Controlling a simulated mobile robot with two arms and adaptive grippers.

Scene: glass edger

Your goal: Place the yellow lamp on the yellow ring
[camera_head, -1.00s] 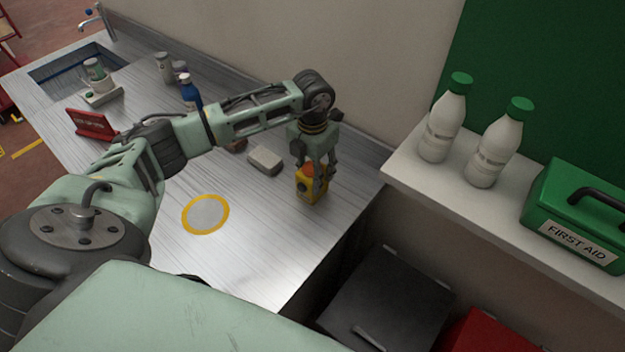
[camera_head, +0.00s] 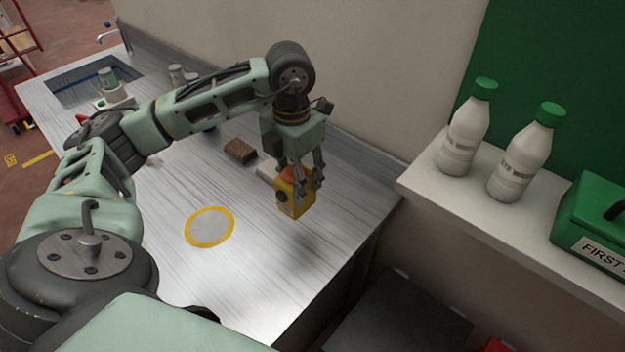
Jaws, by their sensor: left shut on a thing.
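The yellow lamp (camera_head: 291,201) is a small yellow block with a dark round spot and an orange-red top. My left gripper (camera_head: 302,184) points down and is shut on it. The lamp is held above the metal counter, to the right of the yellow ring. The yellow ring (camera_head: 209,246) lies flat on the counter, with a grey inside and nothing on it. My right gripper is not in view.
A brown block (camera_head: 240,151) and a pale block (camera_head: 268,171), partly hidden by my gripper, lie behind the ring. A sink (camera_head: 72,93) is at the far left. A shelf (camera_head: 440,204) with two white bottles (camera_head: 467,127) and a green first aid box (camera_head: 598,222) stands right.

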